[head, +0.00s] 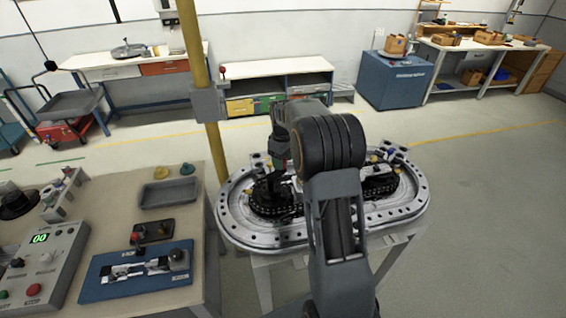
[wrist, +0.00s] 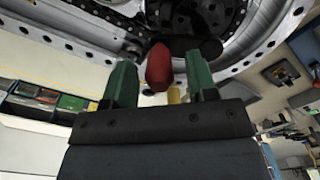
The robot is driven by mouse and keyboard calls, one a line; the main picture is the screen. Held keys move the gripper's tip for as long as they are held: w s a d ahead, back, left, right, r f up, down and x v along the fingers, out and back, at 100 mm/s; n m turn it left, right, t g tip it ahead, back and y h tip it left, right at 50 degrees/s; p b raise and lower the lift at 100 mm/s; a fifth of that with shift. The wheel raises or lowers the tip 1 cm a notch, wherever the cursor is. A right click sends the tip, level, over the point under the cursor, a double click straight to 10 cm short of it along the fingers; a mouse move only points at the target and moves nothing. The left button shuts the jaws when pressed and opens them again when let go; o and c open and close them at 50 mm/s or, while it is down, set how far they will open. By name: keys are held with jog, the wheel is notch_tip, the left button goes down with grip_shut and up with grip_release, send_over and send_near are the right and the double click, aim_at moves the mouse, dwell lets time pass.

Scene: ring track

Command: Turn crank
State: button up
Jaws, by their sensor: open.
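The oval metal ring track (head: 238,236) stands on a pale table in the head view, with a dark chain drive and small fittings inside its rim. Its underside or rim with round holes also fills the top of the wrist view. My gripper (head: 273,176) points down over the left half of the track, and my arm hides part of the middle. In the wrist view my gripper (wrist: 157,72) has its two green fingers apart. A red crank handle (wrist: 159,66) lies between them, with gaps visible on both sides. A dark crank arm (wrist: 190,46) is beside the handle.
A bench at the left holds a control box (head: 42,262), a blue panel (head: 135,277) and a grey tray (head: 168,193). A yellow post (head: 197,60) rises just behind the track's left end. Open floor lies to the right.

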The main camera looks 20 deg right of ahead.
jog(key=shift+f, duration=1.05)
grip_shut()
